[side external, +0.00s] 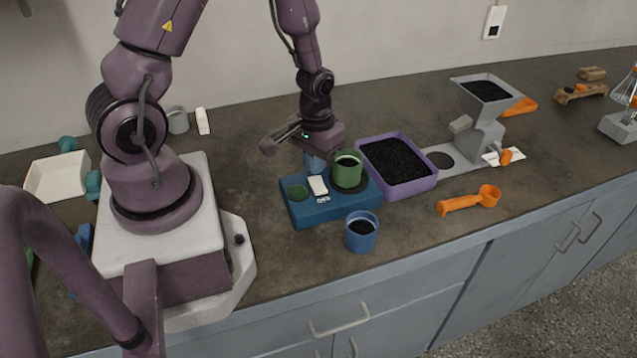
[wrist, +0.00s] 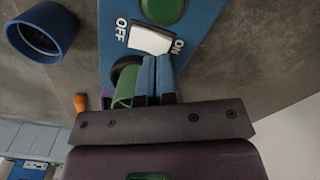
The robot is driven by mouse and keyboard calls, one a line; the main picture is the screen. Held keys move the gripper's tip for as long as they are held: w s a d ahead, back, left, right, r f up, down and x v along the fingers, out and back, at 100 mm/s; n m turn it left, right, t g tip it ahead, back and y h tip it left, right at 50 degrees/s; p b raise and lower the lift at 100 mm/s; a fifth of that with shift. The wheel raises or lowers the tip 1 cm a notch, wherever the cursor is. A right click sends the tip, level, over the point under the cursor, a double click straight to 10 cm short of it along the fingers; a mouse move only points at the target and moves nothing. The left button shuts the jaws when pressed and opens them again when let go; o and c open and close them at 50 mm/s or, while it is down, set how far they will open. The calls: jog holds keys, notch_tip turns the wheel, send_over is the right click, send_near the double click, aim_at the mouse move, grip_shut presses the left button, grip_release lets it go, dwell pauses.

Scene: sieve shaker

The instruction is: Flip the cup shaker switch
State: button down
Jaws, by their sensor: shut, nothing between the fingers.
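The cup shaker is a blue box (side external: 325,211) on the counter. Its white rocker switch (side external: 318,185) lies on top, and it also shows in the wrist view (wrist: 150,39) between the OFF and ON labels. I cannot tell for certain which side is pressed. A green cup (side external: 348,176) with dark grains stands on the shaker's right end; the wrist view shows part of it (wrist: 124,88) behind my fingers. My gripper (side external: 315,167) is shut and empty. Its blue fingertips (wrist: 157,60) are close to the switch's ON-side edge; contact is unclear.
A green round piece (side external: 298,192) sits on the shaker's left end. A blue cup (side external: 361,233) stands in front. A purple tray (side external: 410,187) of dark grains is at the right, with an orange scoop (side external: 468,200) and grey hopper (side external: 485,115) beyond. Counter left of the shaker is clear.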

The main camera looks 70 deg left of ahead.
jog(key=shift+f, duration=1.3)
dwell(0.9)
jog(key=shift+r, duration=3.55)
jog(key=shift+s+d, duration=0.15)
jog(key=shift+s, duration=0.25)
jog(key=s+r+g, duration=0.1)
notch_tip(320, 180, up, 10)
jog(key=m+t, duration=0.2)
jog(key=m, duration=0.1)
send_over(313, 182)
jog(key=s+d, duration=0.3)
jog(key=d, duration=0.1)
jog(key=s+d+r+m+t, duration=0.1)
jog(key=s+d+r+t, duration=0.1)
jog(key=r, duration=0.4)
jog(key=s+d+r+m+t, duration=0.2)
jog(key=d+r, duration=0.1)
jog(key=r, duration=0.3)
jog(key=shift+t, duration=0.3)
